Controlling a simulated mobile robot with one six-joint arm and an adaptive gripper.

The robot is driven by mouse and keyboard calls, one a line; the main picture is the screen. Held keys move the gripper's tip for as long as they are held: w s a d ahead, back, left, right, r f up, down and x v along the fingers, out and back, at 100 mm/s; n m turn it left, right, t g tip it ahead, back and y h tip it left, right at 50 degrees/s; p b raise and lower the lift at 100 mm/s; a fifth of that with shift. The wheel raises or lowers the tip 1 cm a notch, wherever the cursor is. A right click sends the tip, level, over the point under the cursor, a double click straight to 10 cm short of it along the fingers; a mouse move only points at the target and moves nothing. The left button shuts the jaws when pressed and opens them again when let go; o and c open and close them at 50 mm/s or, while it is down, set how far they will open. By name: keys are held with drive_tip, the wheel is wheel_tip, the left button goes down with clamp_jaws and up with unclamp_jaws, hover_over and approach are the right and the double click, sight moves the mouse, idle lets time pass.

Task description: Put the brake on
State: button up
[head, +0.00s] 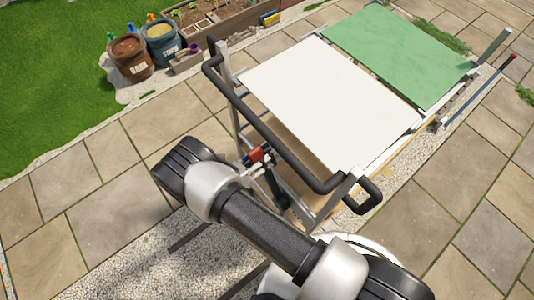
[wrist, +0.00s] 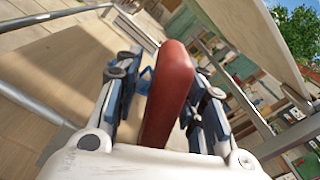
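The cart (head: 325,92) has a white top, a green panel and a black push handle (head: 270,135). A red brake lever (head: 257,154) shows below the push handle, at the cart's near end. In the wrist view the red lever (wrist: 168,95) stands large between the fingers of my gripper (wrist: 165,78). The fingers are apart, one on each side of it. A gap shows on the left; the right finger is close to the lever, and I cannot tell whether it touches. In the head view my arm hides much of the cart's lower near end.
Two buckets, brown (head: 131,57) and blue (head: 162,44), stand by a wooden planter bed (head: 235,22) at the back left. A blue pole with a red end (head: 480,93) lies right of the cart. The stone paving is open to the left and right.

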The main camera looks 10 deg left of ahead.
drive_tip(key=shift+c, duration=0.2)
clamp_jaws()
idle(0.8)
